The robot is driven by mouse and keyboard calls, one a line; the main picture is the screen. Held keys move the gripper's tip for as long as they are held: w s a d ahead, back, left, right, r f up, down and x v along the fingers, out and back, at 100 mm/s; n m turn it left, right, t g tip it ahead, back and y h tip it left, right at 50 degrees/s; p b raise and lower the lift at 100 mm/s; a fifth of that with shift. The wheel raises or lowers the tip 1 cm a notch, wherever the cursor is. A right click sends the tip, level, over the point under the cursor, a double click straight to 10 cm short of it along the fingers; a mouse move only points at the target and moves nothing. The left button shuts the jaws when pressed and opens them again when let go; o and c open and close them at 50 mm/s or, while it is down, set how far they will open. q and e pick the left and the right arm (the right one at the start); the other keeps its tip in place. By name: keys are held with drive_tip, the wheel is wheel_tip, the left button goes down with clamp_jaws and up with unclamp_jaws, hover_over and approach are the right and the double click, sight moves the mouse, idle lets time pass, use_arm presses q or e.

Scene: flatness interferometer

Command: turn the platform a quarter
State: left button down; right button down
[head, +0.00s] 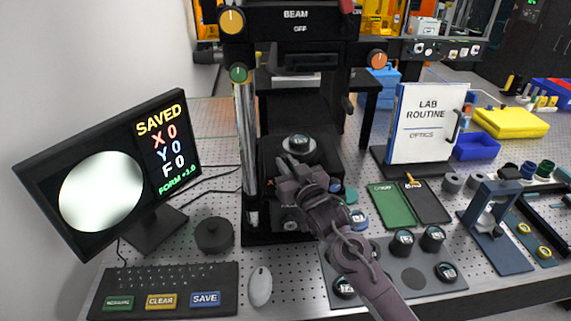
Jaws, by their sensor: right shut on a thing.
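The platform (312,149) is a dark round stage inside the tall black interferometer (296,38), with a small dark puck (299,140) on its top. My right gripper (291,167) reaches in from the lower right and is shut at the platform's near edge. Its fingers hide part of that edge and what lies below it. My left gripper is not in view. The monitor (104,180) at the left shows a white disc and reads SAVED, X 0, Y 0, F 0.
A keyboard (165,280) with coloured keys, a mouse (260,286) and a black round knob-like part (214,235) lie in front. A plate (385,287) with several pucks sits under my right arm.

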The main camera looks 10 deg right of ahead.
drive_tip(key=d+n+y, duration=0.1)
drive_tip(key=d+n+g+y, duration=0.1)
drive_tip(key=y, duration=0.1)
drive_tip(key=shift+s+r+g, duration=0.1)
drive_tip(key=shift+s+g, duration=0.2)
drive_tip(key=shift+s+d+n+g+y, duration=0.1)
drive_tip(key=shift+d+n+g+y, duration=0.15)
drive_tip(key=shift+n+y, duration=0.35)
drive_tip(key=shift+s+d+n+g+y, duration=0.1)
drive_tip(key=shift+n+g+y, duration=0.3)
drive_tip(key=shift+y, duration=0.3)
drive_tip(key=c, duration=1.7)
unclamp_jaws()
